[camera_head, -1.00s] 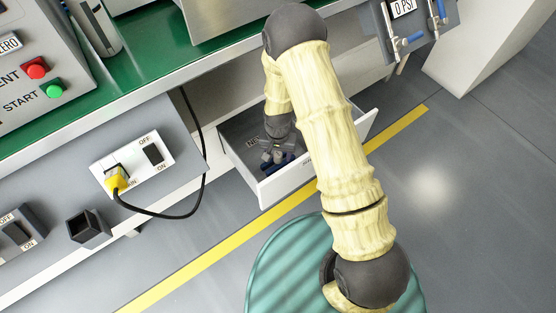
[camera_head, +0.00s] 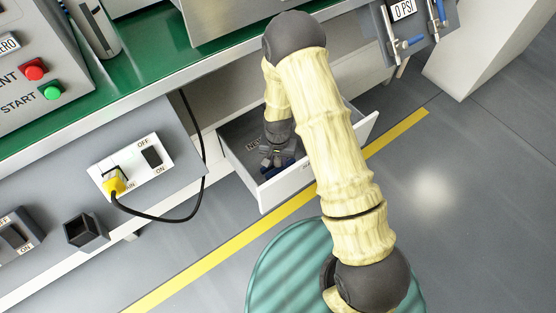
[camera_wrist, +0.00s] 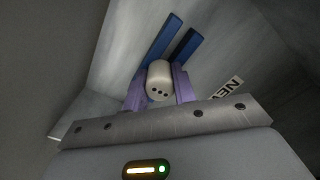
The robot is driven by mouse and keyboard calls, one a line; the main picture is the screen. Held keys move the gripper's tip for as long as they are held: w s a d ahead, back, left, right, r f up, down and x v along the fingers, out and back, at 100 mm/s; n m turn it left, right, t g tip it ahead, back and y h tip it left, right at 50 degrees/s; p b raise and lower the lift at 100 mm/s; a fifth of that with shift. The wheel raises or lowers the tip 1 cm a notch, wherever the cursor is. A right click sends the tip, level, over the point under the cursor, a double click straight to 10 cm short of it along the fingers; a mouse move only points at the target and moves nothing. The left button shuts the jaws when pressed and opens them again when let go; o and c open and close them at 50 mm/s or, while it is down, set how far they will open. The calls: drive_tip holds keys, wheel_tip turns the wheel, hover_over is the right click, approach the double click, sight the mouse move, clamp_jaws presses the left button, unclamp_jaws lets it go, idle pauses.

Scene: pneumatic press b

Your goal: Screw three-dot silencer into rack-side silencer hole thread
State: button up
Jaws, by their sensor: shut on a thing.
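The three-dot silencer (camera_wrist: 159,82) is a pale rounded cylinder with three dark dots on its near end, seen in the wrist view. My gripper (camera_wrist: 161,88) is shut on it, with a purple finger on each side. In the head view, my gripper (camera_head: 277,160) is down inside the open drawer (camera_head: 272,190); the silencer cannot be made out there. The rack-side silencer hole thread cannot be identified in these views.
The wrist view shows two blue bars (camera_wrist: 172,46) beyond the fingers and a "NEW" label (camera_wrist: 226,95). A panel reading 0 PSI (camera_head: 408,30) is at the upper right. A black cable (camera_head: 203,150) hangs left of the drawer. Open floor lies to the right.

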wheel_tip(320, 180, up, 10)
drive_tip(key=p, duration=0.5)
drive_tip(key=shift+r, duration=0.1)
idle(0.4)
drive_tip(key=w+d+r+n+p, duration=0.1)
drive_tip(key=w+d+r+p, duration=0.1)
drive_tip(key=d+r, duration=0.4)
drive_tip(key=w+d+r+n+p, duration=0.1)
drive_tip(key=w+d+r+p, duration=0.1)
drive_tip(key=d+r+p, duration=0.2)
drive_tip(key=d+r, duration=0.2)
drive_tip(key=d, duration=0.1)
drive_tip(key=shift+w+d+r, duration=0.15)
drive_tip(key=shift+d+r, duration=0.15)
drive_tip(key=shift+r, duration=0.1)
